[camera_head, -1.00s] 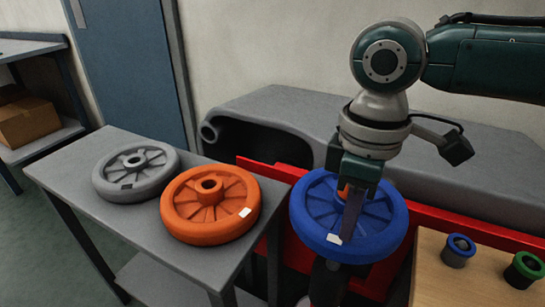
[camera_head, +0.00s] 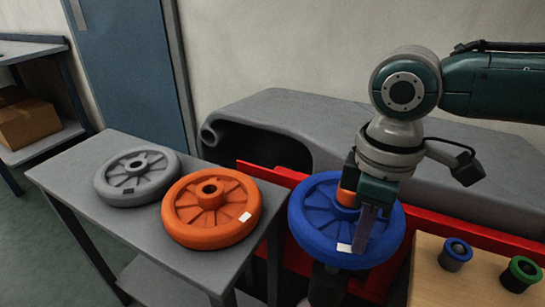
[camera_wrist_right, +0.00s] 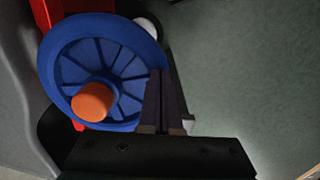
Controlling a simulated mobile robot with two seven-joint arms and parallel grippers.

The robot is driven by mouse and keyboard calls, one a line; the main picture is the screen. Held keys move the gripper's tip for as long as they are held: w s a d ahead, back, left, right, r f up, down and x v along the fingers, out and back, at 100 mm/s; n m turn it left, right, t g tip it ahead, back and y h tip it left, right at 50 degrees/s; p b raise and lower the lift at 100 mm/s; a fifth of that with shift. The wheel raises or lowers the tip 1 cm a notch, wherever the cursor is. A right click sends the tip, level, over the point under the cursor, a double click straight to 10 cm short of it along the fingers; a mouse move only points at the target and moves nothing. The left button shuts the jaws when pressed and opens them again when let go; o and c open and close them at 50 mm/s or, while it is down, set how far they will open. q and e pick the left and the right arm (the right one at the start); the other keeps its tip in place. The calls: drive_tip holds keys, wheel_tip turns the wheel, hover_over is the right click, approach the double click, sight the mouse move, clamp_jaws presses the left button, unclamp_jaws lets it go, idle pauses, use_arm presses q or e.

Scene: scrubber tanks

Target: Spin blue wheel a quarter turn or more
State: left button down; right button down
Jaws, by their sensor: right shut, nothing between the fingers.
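The blue wheel (camera_head: 312,232) is mounted in front of the red frame, with an orange hub (camera_head: 347,197) and a white mark (camera_head: 344,248) near its front rim. My right gripper (camera_head: 362,243) is shut and empty, its fingers pointing down over the front right part of the wheel, between hub and rim. Contact with the wheel is hard to tell. In the right wrist view the blue wheel (camera_wrist_right: 62,42) lies left of the shut fingers (camera_wrist_right: 165,90), which overlap its rim. My left gripper is not in view.
A grey table (camera_head: 90,165) at left holds an orange wheel (camera_head: 200,235) and a grey wheel (camera_head: 115,190). A wooden board (camera_head: 440,290) at right carries a blue-rimmed cup (camera_head: 455,255) and a green-rimmed cup (camera_head: 521,274). A grey tank (camera_head: 290,115) stands behind the red frame (camera_head: 430,225).

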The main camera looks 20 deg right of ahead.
sight(386, 242)
drive_tip(key=shift+s+d, duration=0.1)
drive_tip(key=shift+d, duration=0.1)
drive_tip(key=shift+s+d+p, duration=0.2)
drive_tip(key=shift+d+p, duration=0.1)
drive_tip(key=shift+d, duration=0.3)
drive_tip(key=shift+s+d+f, duration=0.1)
drive_tip(key=shift+d, duration=0.25)
drive_tip(key=shift+s+d+p, duration=0.15)
drive_tip(key=shift+d+p, duration=0.3)
drive_tip(key=shift+d, duration=0.5)
drive_tip(key=shift+d, duration=0.15)
